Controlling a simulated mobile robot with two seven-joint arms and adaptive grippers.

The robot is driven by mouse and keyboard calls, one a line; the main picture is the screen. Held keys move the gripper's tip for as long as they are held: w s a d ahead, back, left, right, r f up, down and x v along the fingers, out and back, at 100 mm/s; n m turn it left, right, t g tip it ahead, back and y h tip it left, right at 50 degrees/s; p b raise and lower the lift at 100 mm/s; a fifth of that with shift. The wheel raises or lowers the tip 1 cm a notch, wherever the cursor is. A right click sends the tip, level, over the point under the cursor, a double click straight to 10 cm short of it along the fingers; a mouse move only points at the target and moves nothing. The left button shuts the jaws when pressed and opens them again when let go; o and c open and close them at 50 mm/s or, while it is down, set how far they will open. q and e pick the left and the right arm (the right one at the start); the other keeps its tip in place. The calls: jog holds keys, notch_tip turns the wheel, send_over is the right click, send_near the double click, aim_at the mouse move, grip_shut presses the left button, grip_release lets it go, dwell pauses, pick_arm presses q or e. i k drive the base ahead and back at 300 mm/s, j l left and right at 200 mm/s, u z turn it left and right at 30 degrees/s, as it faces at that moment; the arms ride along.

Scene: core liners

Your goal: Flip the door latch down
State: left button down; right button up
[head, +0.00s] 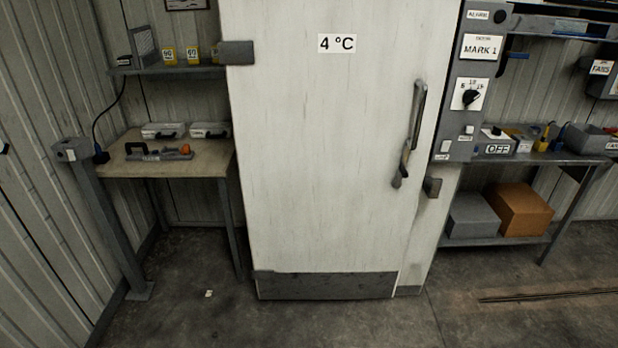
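A tall white door (325,180) marked "4 °C" fills the middle of the head view and looks closed. A long dark vertical handle (417,112) is on its right side. Just below it is a dark latch lever (403,165), slanting, with its rounded lower end at the bottom left. A small dark block (432,187) sits on the frame to the right of the lever. Neither of my grippers can be made out in this view.
A wooden-topped table (190,170) with cases and a tool stands left of the door, beside a grey post (100,220). A control panel (472,90) with a knob is to the right. A metal bench (540,158) holds boxes farther right.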

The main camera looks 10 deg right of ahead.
aim_at(402, 172)
jog(key=l+u, duration=0.2)
jog(key=l, duration=3)
